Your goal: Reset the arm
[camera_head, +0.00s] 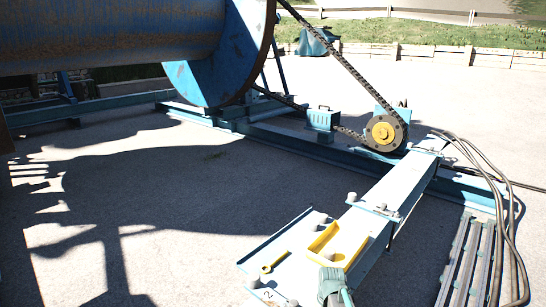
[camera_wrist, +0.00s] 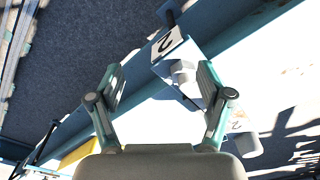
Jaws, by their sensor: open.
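My gripper (camera_wrist: 162,80) is open in the wrist view, its two fingers spread apart with nothing held.
Several grey bolts, one of them here (camera_head: 253,281), stand around the platform. A blue beam (camera_head: 405,185) runs back to a yellow-hubbed sprocket (camera_head: 383,133) with a chain. The large reel (camera_head: 215,70) is at the upper left. Black cables (camera_head: 500,190) hang at the right. Left ground is clear.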

